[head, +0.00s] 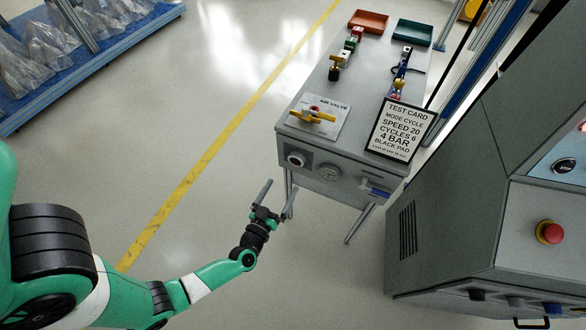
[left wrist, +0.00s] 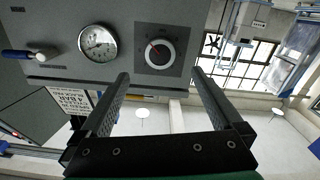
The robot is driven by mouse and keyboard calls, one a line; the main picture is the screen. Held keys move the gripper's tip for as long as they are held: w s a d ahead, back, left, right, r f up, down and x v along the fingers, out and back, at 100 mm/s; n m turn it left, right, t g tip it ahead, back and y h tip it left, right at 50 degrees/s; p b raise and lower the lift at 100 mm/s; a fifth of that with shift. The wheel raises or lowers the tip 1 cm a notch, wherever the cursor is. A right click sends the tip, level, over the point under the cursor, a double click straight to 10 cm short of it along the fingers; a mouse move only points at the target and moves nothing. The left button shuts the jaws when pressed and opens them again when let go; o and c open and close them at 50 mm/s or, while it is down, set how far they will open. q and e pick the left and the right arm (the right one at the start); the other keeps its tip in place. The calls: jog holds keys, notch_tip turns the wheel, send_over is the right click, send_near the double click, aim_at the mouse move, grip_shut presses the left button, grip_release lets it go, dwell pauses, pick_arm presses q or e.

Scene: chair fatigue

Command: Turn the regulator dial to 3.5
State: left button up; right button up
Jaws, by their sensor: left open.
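The regulator dial (head: 296,160) is on the front face of the grey bench, below the air valve plate. In the left wrist view the dial (left wrist: 160,53) is a dark round knob in a pale ring with a red mark; its scale is too small to read. A round pressure gauge (head: 330,173) sits beside it and also shows in the left wrist view (left wrist: 98,43). My left gripper (head: 279,190) is open and empty, in front of the bench and apart from the dial. In the left wrist view its fingers (left wrist: 160,73) point toward the dial's panel.
A blue-handled valve (head: 375,189) is right of the gauge. A yellow air valve handle (head: 312,116) and a test card (head: 400,130) reading "4 BAR" are on the bench top. A grey machine cabinet (head: 450,220) stands at right. The floor left of the bench is clear.

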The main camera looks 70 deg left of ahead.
aim_at(295, 162)
pick_arm(q)
jog(key=b+x, duration=0.3)
jog(key=x, duration=0.6)
jog(key=shift+f, duration=0.1)
jog(key=shift+w+a, duration=0.35)
jog(key=shift+w, duration=0.05)
jog(key=c, duration=1.3)
